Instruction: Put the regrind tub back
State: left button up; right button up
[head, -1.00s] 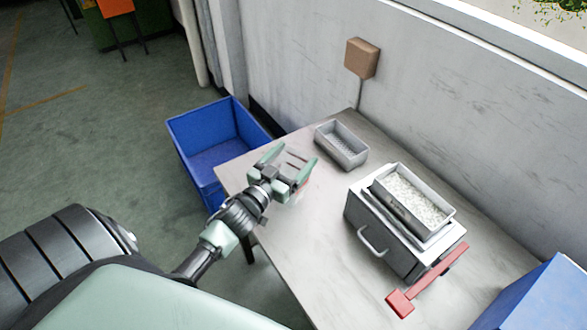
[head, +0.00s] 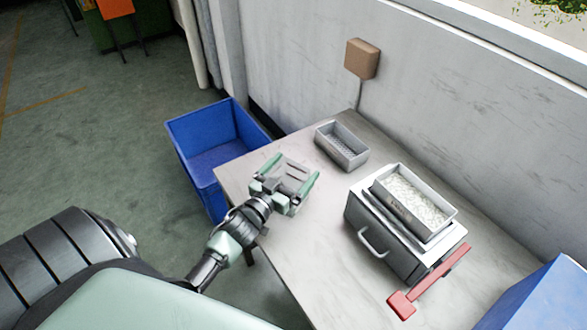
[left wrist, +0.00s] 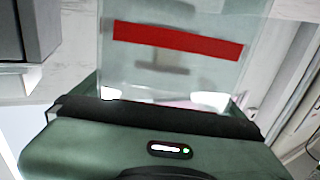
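A grey tub full of white granules (head: 412,203), with faint marking on its front wall, sits upright on the white-topped grey machine (head: 375,225). A second grey tub (head: 342,146), with nothing seen heaped in it, stands on the table near the wall. My right gripper is not in view.
A blue bin (head: 215,135) stands on the floor beyond the table's left edge. A red-handled lever (head: 430,283) juts at the machine's front. A blue box (head: 540,295) stands at the lower right. The table's (head: 300,240) front middle is bare.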

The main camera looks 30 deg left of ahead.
pick_arm(q)
jog(key=shift+r, duration=0.1)
jog(key=shift+s, duration=0.15)
jog(key=s+b, duration=0.1)
jog(key=s, duration=1)
jog(key=shift+s, duration=0.35)
dwell(0.4)
